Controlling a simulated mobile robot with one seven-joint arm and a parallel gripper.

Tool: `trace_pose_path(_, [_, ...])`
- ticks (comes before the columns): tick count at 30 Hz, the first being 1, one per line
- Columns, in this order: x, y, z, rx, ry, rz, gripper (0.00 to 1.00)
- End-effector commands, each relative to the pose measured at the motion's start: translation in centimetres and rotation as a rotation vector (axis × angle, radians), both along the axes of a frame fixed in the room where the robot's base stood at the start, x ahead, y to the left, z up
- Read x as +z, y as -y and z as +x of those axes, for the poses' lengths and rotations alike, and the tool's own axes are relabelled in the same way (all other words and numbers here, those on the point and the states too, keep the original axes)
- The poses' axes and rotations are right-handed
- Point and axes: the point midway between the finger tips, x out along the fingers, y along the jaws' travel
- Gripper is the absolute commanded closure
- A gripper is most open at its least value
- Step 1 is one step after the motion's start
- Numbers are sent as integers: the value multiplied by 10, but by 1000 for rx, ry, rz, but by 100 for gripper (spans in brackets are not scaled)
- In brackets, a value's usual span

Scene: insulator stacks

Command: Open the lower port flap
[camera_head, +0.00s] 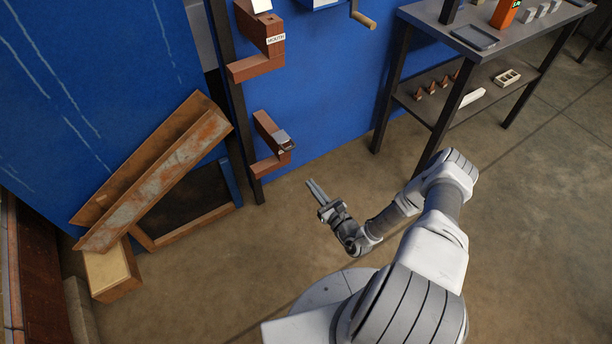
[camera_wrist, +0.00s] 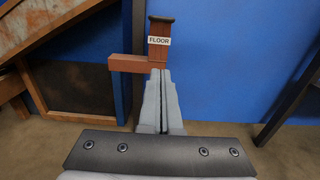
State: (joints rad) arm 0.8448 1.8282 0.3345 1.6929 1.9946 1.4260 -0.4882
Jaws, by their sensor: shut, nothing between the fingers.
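The lower port (camera_head: 266,128) is a reddish-brown wooden box on a dark post by the blue wall. A small dark grey flap (camera_head: 284,138) sits at its front top end. In the wrist view the port (camera_wrist: 159,52) carries a white FLOOR label, and its dark flap (camera_wrist: 161,19) lies across the top, seemingly shut. My gripper (camera_head: 311,184) is shut and empty, in front of the port and to its right in the head view, apart from it. In the wrist view the fingertips (camera_wrist: 160,72) point at the port, overlapping its lower edge in the picture.
An upper port (camera_head: 262,35) with a similar label is above on the same post (camera_head: 235,105). Rusty beams (camera_head: 160,165) lean at the left over a wooden box (camera_head: 112,272). A two-level table (camera_head: 480,50) stands at the right. Floor around my gripper is clear.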

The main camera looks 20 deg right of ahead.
Motion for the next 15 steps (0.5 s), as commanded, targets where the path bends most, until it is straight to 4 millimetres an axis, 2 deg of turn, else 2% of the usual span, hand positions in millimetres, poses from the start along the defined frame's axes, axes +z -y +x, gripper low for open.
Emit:
trace_pose_path(13, [0,-31,88,7,3,-1,100])
trace_pose_path(15, [15,-29,89,5,3,0,100])
